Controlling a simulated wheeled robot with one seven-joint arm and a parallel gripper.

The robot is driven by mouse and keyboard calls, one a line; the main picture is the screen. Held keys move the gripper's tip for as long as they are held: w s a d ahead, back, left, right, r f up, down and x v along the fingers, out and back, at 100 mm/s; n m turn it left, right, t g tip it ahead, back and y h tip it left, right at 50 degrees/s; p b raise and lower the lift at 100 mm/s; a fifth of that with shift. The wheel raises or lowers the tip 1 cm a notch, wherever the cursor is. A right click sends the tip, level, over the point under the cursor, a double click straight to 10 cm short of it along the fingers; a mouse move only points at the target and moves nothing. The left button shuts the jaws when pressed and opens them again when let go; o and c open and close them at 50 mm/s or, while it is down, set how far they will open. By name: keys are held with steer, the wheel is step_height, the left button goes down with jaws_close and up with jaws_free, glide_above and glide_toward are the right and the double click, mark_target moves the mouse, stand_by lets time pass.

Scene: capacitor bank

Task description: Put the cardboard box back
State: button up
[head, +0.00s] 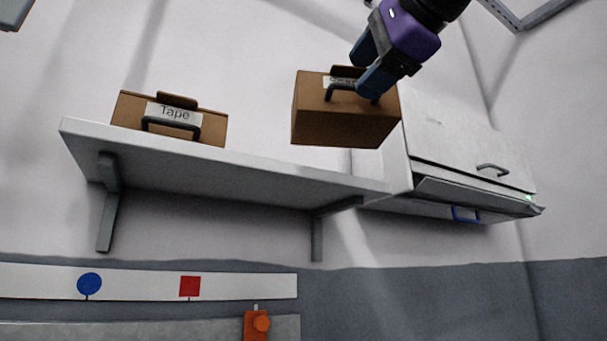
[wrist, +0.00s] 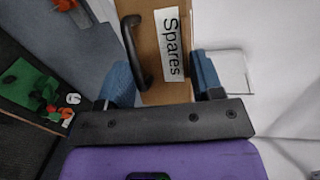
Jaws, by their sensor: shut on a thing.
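A brown cardboard box (head: 340,122) with a dark handle and a white label hangs in my gripper (head: 368,70) in the head view. In the wrist view the box (wrist: 168,85) shows its label "Spares" and its dark handle, between my blue fingers (wrist: 162,82). My gripper is shut on the box at its upper right in the head view. The box appears above or in front of the right part of the white shelf (head: 250,166); whether it touches the shelf cannot be told. Its far side is hidden.
A second cardboard box labelled "Tape" (head: 170,120) stands on the shelf's left part. A white wall cabinet (head: 465,145) with a handle is right of the shelf. The shelf between the two boxes looks clear. A strip with blue and red markers (head: 140,282) is below.

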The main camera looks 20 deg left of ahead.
mark_target(320, 142)
steer(key=x, duration=0.5)
steer(key=w+x, duration=0.1)
steer(key=x, duration=0.4)
steer(key=r+x, duration=0.1)
steer(key=x, duration=0.4)
steer(key=shift+w+d+r, duration=0.1)
steer(key=shift+w+d, duration=0.05)
steer(key=shift+d, duration=0.25)
steer(key=shift+f, duration=1.75)
steer(key=o, duration=0.8)
steer(key=shift+o, duration=0.2)
